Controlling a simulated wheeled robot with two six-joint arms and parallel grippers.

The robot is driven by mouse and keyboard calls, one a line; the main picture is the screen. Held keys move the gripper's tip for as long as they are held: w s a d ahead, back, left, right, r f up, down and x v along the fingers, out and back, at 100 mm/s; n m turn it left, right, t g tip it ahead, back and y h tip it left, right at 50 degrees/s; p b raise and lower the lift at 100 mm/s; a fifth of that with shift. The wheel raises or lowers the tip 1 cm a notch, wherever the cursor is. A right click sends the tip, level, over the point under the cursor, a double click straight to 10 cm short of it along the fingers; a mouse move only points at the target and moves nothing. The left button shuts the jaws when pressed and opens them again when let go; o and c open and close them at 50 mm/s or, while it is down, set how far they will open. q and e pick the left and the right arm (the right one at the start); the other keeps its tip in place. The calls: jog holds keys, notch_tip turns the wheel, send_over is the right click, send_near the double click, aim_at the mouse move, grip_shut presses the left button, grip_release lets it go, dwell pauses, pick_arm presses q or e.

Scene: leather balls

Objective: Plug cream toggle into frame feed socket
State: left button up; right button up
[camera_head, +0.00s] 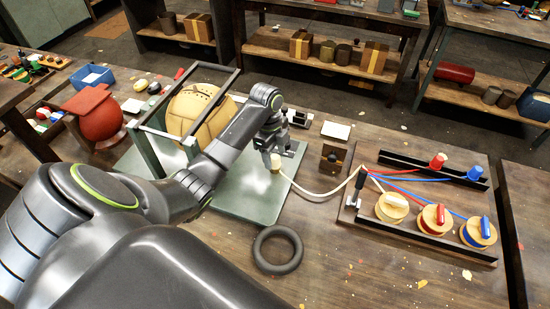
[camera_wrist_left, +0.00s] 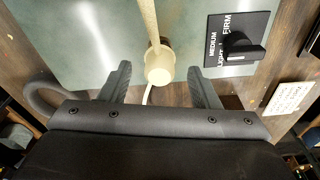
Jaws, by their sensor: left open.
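A short cream cylinder (camera_head: 275,163) stands at the right part of the pale metal plate, with a cream cord (camera_head: 317,196) curving from it to the toggle board. In the left wrist view the cream cylinder (camera_wrist_left: 158,68) shows its round end, with a cream rod (camera_wrist_left: 149,20) behind it. I cannot tell whether it is the toggle, the frame feed socket or both joined. My left gripper (camera_head: 277,149) is open just over it; its fingers (camera_wrist_left: 160,86) stand apart on either side, not closed on it. My right gripper is out of view.
A metal frame (camera_head: 147,152) holds a tan leather ball (camera_head: 200,112) beside my arm. A black firmness switch (camera_wrist_left: 238,45) is right of the cylinder. The board carries red (camera_head: 437,160) and blue (camera_head: 475,172) plugs. A black ring (camera_head: 278,265) lies in front.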

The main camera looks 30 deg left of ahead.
aim_at(275, 156)
pick_arm(q)
jog(key=r, duration=0.4)
jog(key=shift+a+r, duration=0.1)
jog(key=shift+a, duration=0.2)
notch_tip(275, 156, up, 11)
jog(key=a+p, duration=0.1)
jog(key=p, duration=0.8)
jog(key=shift+a, duration=0.1)
